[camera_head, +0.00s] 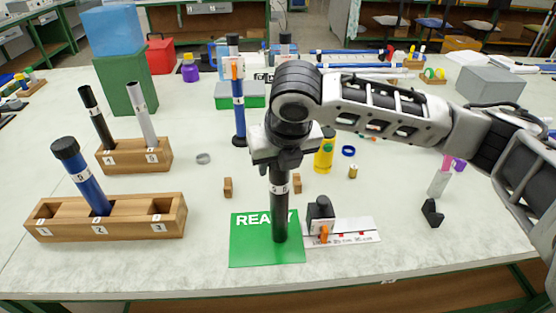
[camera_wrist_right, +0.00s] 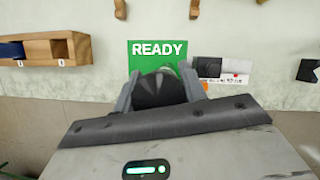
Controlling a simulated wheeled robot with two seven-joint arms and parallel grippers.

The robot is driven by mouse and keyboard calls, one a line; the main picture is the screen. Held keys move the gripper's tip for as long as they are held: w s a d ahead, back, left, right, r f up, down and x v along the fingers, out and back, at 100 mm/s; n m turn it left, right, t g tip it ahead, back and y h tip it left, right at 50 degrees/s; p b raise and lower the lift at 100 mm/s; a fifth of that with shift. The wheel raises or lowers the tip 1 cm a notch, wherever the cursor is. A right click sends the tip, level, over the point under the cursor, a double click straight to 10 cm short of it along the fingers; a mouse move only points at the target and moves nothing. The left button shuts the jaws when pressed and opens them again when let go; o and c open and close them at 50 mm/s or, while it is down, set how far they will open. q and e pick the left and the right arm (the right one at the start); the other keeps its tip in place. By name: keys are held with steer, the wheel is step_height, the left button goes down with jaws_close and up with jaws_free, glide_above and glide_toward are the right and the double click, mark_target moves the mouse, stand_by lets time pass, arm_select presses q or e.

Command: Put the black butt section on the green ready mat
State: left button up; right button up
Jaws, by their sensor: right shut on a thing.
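The black butt section (camera_head: 279,215) is upright, with a white label band near its top. My right gripper (camera_head: 279,160) is shut on its upper end. Its lower end shows against the green ready mat (camera_head: 248,252), right of the mat's middle; I cannot tell whether it touches. It covers part of the word READY. In the right wrist view, the section's dark rounded end (camera_wrist_right: 160,90) is between the fingers, in front of the green mat (camera_wrist_right: 150,47). My left gripper is not in view.
A measuring strip with a black stop (camera_head: 320,214) is just right of the mat. Small wooden blocks (camera_head: 297,183) stand behind it. A wooden rack (camera_head: 170,205) with a blue rod is at left; another rack (camera_head: 160,158) holds black and grey rods. The table's front edge is near.

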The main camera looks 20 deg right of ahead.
steer(key=o, duration=1.2)
steer(key=shift+o, duration=0.2)
steer(key=shift+r, duration=0.3)
steer(key=v, duration=1.1)
steer(key=shift+s+r, duration=0.15)
steer(key=shift+r, duration=0.15)
